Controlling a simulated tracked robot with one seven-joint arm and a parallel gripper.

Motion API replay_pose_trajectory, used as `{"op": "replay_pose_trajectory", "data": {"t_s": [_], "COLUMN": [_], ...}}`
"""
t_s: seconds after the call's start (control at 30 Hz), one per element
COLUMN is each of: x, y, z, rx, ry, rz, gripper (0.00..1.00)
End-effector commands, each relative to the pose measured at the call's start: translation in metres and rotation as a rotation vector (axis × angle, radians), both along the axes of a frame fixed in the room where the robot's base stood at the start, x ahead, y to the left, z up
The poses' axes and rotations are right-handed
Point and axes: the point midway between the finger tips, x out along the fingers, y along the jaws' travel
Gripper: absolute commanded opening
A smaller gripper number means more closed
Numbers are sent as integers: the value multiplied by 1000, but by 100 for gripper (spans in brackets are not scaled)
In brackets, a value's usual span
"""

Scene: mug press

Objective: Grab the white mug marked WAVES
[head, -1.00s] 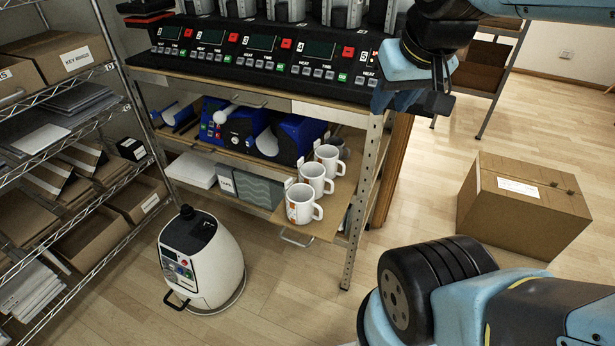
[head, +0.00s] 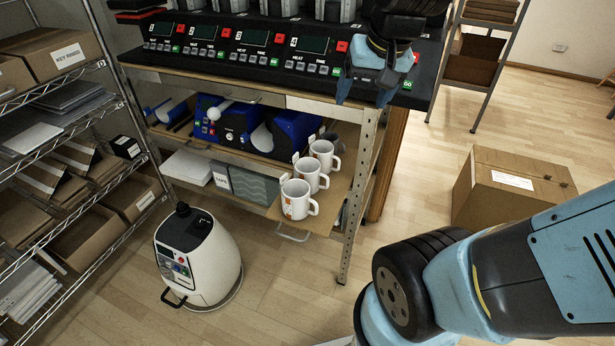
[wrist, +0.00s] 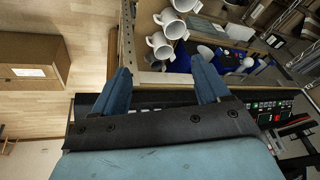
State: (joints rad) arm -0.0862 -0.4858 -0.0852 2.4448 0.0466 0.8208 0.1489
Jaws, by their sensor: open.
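My gripper (head: 364,97) is open and empty, above and right of the mugs, in front of the press panel. In the wrist view its fingers (wrist: 160,68) are spread, with mugs (wrist: 162,46) beyond them, apart from the fingers.
The bench's metal post (head: 360,200) stands just right of the mug board. The heat press panel (head: 270,50) overhangs above. Blue mug presses (head: 240,125) sit left of the mugs. A white rounded machine (head: 200,255) and a cardboard box (head: 515,185) stand on the floor.

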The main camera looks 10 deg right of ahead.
Motion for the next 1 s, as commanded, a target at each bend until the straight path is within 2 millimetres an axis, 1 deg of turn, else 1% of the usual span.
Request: {"op": "replay_pose_trajectory", "data": {"t_s": [0.03,0.2,0.37,0.5,0.67,0.8,1.0], "x": [10,40,67,87,109,126,143], "y": [1,5,8,11,13,15,16], "z": [-8,-33,-60,-88,-122,-154,-198], "rx": [12,51,75,86,85,76,51], "ry": [24,90,149,201,256,298,347], "rz": [-18,-92,-165,-233,-314,-386,-483], "gripper": [75,75,75,75,75,75,75]}}
